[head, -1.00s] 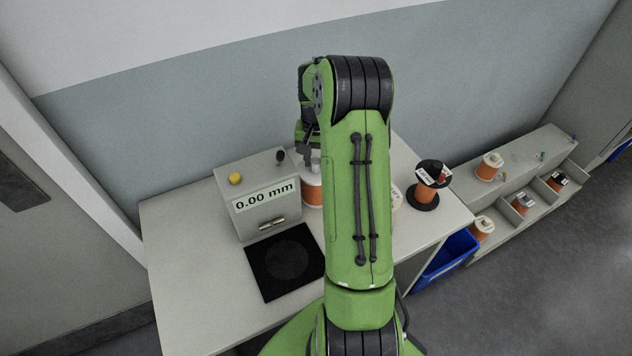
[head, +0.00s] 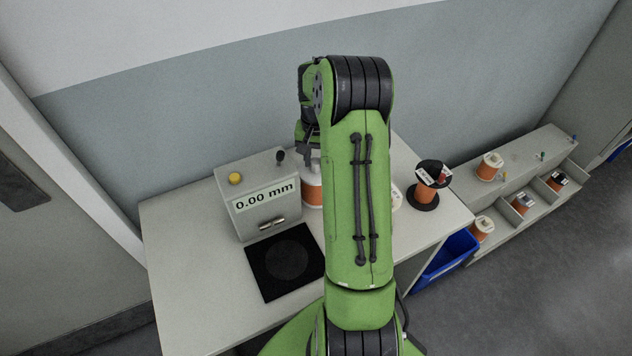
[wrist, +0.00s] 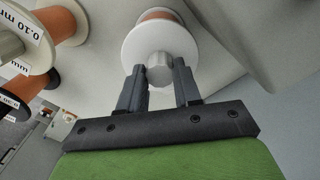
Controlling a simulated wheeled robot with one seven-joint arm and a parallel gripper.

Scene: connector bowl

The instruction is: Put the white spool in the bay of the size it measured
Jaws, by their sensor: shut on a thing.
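The white spool (head: 312,194), wound with copper-orange wire, is partly hidden behind my arm in the head view. In the wrist view the white spool (wrist: 160,45) shows its white flange and a grey hub knob between the fingers. My gripper (wrist: 160,85) is shut on that knob. The measuring box (head: 262,198) beside it reads 0.00 mm. The bays are in a grey bay rack (head: 545,207) at the right; some hold spools. The bay size labels cannot be read in the head view.
A black spool (head: 430,184) stands at the table's right edge. A blue bin (head: 447,258) is below that edge. A black pad (head: 284,262) lies before the measuring box. Other labelled spools (wrist: 35,45) crowd the left of the wrist view. The table's front left is clear.

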